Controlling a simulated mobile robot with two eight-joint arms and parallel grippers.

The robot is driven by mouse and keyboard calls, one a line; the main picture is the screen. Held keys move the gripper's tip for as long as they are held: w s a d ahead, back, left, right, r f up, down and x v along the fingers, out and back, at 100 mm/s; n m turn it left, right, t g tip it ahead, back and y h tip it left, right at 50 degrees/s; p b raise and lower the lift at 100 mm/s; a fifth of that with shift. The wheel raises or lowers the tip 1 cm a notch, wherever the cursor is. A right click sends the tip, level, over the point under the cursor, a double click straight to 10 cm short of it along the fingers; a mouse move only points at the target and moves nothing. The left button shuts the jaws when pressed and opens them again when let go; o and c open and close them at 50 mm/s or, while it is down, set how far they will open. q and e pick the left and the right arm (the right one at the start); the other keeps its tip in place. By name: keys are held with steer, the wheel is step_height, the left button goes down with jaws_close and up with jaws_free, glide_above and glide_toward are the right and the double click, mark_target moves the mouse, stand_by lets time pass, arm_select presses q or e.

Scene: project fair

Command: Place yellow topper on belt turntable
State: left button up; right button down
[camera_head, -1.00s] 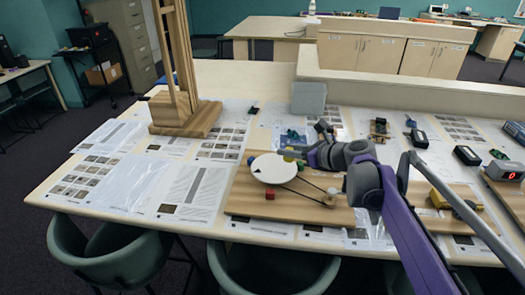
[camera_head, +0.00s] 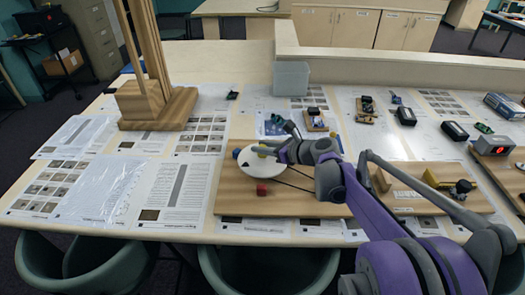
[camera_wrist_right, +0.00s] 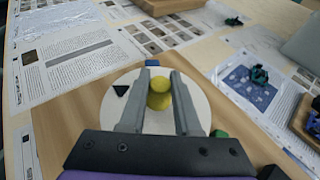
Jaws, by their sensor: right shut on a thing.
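The yellow topper (camera_wrist_right: 158,88) is a small rounded piece between the two grey fingers of my right gripper (camera_wrist_right: 160,78) in the wrist view. The gripper is shut on it. The topper is over the white disc of the belt turntable (camera_head: 258,172), near its middle; I cannot tell whether it touches the disc. The disc also shows in the wrist view (camera_wrist_right: 110,105), with a black triangle mark on it. In the head view my right gripper (camera_head: 258,151) reaches in from the right over the disc and mostly hides the topper. My left gripper is not in view.
A red cube (camera_head: 262,189) stands at the disc's front edge and a blue block (camera_head: 236,153) at its left. A wooden tower (camera_head: 152,100) stands back left. A grey box (camera_head: 291,78) stands behind. Printed sheets cover the table. Green chairs (camera_head: 268,265) are in front.

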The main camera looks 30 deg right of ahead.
steer(key=shift+f, duration=0.7)
steer(key=c, duration=0.6)
jaws_free()
steer(key=v, duration=1.2)
